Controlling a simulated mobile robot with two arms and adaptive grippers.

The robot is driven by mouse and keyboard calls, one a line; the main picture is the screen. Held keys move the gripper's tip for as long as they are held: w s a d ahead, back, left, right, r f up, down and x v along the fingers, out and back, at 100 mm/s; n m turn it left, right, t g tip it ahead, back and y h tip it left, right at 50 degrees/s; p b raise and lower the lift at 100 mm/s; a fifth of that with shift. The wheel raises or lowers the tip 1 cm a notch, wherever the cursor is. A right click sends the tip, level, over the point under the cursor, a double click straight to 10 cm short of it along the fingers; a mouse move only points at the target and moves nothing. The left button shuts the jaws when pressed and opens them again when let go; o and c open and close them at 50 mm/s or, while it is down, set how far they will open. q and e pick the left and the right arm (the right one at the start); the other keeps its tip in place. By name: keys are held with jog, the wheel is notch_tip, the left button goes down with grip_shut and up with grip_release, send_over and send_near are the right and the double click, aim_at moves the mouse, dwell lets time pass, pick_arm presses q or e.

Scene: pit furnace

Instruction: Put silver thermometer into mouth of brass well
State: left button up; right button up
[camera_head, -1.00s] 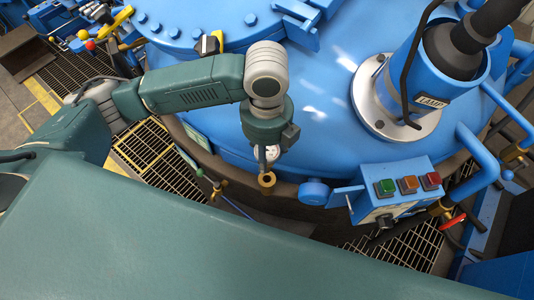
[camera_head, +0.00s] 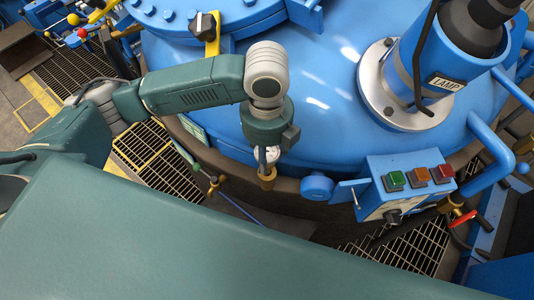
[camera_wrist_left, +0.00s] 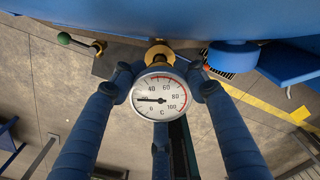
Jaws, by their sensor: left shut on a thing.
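The silver thermometer (camera_wrist_left: 158,97) has a round white dial with a red arc, facing the camera in the left wrist view. My left gripper (camera_wrist_left: 160,80) is shut on it, with a blue finger on each side. In the head view the thermometer (camera_head: 270,155) shows small below my left gripper (camera_head: 268,149). The brass well (camera_head: 267,179) is just under it at the furnace's side. In the left wrist view the brass well (camera_wrist_left: 160,53) shows right behind the dial's top edge. The stem and the well's mouth are hidden, so I cannot tell whether the stem is inside. My right gripper is not in view.
The blue furnace lid (camera_head: 330,100) fills the space behind the gripper. A blue knob (camera_head: 317,186) and a control box (camera_head: 405,185) with coloured buttons stand to the right. A green-tipped handle (camera_wrist_left: 64,39) is to the left in the wrist view.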

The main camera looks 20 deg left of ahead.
pick_arm(q)
jog(key=shift+f+b, duration=0.6)
jog(key=shift+f, duration=1.15)
jog(key=shift+f+b, duration=0.35)
jog(key=shift+f, duration=0.5)
jog(key=o, duration=1.3)
notch_tip(320, 180, up, 12)
